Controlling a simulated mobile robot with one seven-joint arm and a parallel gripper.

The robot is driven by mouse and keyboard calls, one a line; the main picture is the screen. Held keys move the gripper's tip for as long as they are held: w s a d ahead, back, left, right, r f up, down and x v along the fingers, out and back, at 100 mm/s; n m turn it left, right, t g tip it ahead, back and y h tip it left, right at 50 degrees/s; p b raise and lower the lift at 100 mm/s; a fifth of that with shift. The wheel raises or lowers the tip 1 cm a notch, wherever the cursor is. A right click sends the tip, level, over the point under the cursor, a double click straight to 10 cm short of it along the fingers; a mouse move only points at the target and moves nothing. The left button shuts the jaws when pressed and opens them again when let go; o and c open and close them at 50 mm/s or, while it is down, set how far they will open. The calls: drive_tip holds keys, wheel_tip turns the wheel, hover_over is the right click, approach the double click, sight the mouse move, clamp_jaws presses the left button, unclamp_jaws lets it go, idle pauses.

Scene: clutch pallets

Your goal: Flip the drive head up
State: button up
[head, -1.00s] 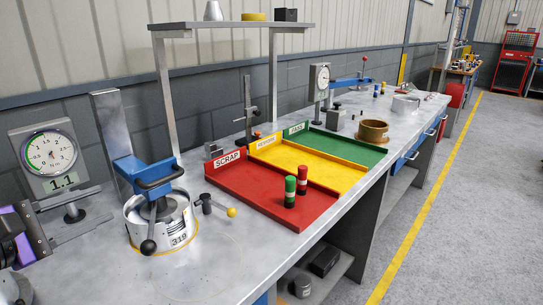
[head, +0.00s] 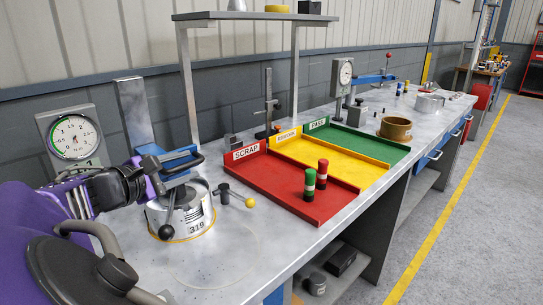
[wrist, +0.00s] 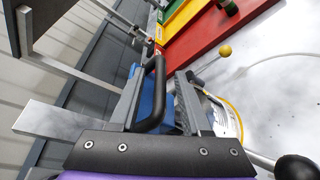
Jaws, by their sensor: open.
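The drive head (head: 177,163) is blue with a black bar handle and sits low over a silver clutch unit (head: 172,221) labelled 319. It stands in front of a grey metal column (head: 133,113). My gripper (head: 152,168) comes in from the left beside the head. In the wrist view my gripper (wrist: 158,76) is open, and the black handle (wrist: 156,95) lies between its two fingers. I cannot tell whether either finger touches the handle. The blue head (wrist: 140,100) shows behind the handle and is partly hidden by the fingers.
A dial gauge (head: 73,137) stands at left behind my arm. A small lever with a yellow knob (head: 250,202) is right of the clutch unit. Red SCRAP (head: 268,188), yellow (head: 345,170) and green (head: 370,145) trays lie to the right. The front bench area is clear.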

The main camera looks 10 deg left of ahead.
drive_tip(key=shift+w+d, duration=0.1)
drive_tip(key=shift+w, duration=0.2)
clamp_jaws()
idle(1.3)
